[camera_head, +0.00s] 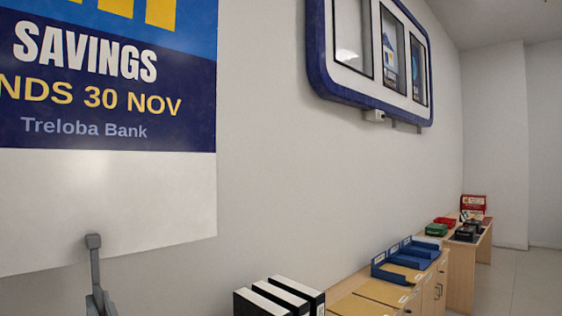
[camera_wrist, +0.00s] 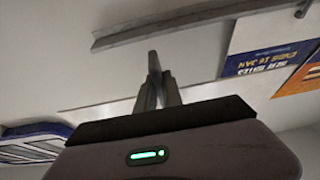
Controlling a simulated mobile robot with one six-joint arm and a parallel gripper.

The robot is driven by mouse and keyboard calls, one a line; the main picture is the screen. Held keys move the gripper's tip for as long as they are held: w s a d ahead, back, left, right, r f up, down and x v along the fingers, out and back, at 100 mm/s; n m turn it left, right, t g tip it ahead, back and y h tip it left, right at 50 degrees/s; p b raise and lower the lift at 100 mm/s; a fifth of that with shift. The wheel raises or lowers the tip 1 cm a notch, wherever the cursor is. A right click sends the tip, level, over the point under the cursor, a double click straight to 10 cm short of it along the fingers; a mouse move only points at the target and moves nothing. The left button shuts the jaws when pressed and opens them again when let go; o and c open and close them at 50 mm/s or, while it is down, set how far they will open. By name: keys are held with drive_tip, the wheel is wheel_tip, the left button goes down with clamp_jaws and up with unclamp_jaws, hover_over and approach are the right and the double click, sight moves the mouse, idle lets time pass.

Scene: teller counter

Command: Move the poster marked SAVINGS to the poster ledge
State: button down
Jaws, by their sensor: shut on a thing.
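The SAVINGS poster (camera_head: 108,100) fills the left of the head view, upright, with a dark blue band, yellow and white lettering and a blank white lower strip. My gripper (camera_head: 93,241) is shut on that white strip near its bottom edge. In the wrist view my gripper (camera_wrist: 153,62) points up against a pale sheet, and the poster's print does not show there. A long grey rail (camera_wrist: 190,20) runs above the fingertips; it looks like a ledge, but I cannot tell for certain that it is the poster ledge.
A blue-rimmed display frame (camera_head: 319,70) hangs on the wall at upper right. Below are black-and-white binders (camera_head: 283,296), blue trays (camera_head: 405,262) and a wooden cabinet (camera_head: 430,290). In the wrist view, another poster (camera_wrist: 262,64) reading 16 JAN and an orange one (camera_wrist: 298,82) show at right.

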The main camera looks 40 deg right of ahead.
sight(95, 261)
drive_tip(key=shift+r, duration=0.3)
drive_tip(key=shift+r, duration=0.1)
wheel_tip(95, 261, up, 7)
drive_tip(key=shift+f+p, duration=0.1)
drive_tip(key=shift+p, duration=0.85)
drive_tip(key=shift+w, duration=0.15)
